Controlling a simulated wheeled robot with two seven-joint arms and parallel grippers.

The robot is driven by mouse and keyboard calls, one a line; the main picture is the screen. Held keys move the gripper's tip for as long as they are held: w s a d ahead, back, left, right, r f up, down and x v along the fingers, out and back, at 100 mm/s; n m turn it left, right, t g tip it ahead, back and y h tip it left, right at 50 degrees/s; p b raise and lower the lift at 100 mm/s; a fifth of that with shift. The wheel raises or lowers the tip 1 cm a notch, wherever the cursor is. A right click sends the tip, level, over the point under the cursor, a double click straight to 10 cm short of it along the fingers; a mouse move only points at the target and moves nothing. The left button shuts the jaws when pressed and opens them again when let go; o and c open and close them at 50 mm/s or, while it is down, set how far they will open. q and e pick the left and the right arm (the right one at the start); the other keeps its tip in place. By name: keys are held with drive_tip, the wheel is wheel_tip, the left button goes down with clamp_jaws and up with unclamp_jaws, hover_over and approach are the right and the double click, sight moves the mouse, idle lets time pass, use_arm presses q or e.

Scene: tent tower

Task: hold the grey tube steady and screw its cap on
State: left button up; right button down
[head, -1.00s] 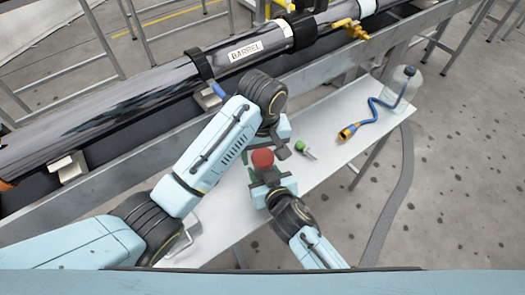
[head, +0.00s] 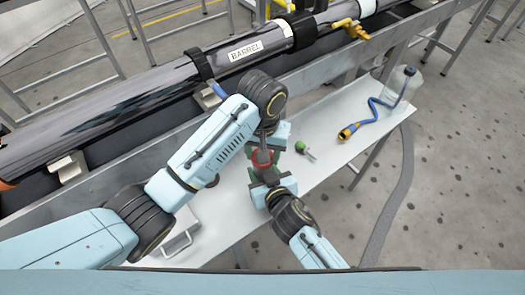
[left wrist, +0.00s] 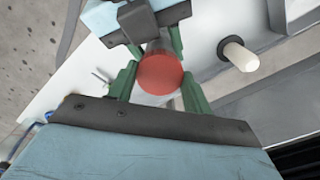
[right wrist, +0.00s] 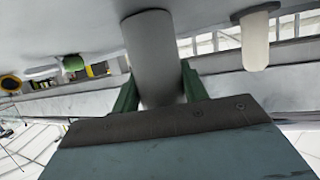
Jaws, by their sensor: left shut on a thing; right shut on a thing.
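The red cap (head: 262,158) is between my left gripper's green fingers (left wrist: 160,85), and that gripper is shut on it. The left wrist view shows the cap (left wrist: 160,73) face-on, with the grey tube (left wrist: 158,46) right behind it. I cannot tell whether the cap is threaded on. My right gripper (right wrist: 158,92) is shut around the grey tube (right wrist: 150,45), which shows between its green fingers in the right wrist view. The cap end is hidden there. In the head view both grippers meet around the tube and cap, the left (head: 268,148) above the right (head: 268,178).
A green-topped small item (head: 301,147) lies right of the grippers on the white table (head: 335,130). A blue hose with yellow end (head: 348,131) and a clear bottle (head: 402,82) are farther right. A white peg on a dark base (left wrist: 240,55) stands nearby. The barrel (head: 150,85) runs behind.

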use_arm(q)
drive_tip(key=m, duration=0.3)
drive_tip(key=shift+a, duration=0.1)
drive_tip(key=o, duration=1.1)
drive_tip(key=shift+r, duration=0.1)
drive_tip(key=shift+r, duration=2.15)
drive_tip(key=shift+c, duration=0.2)
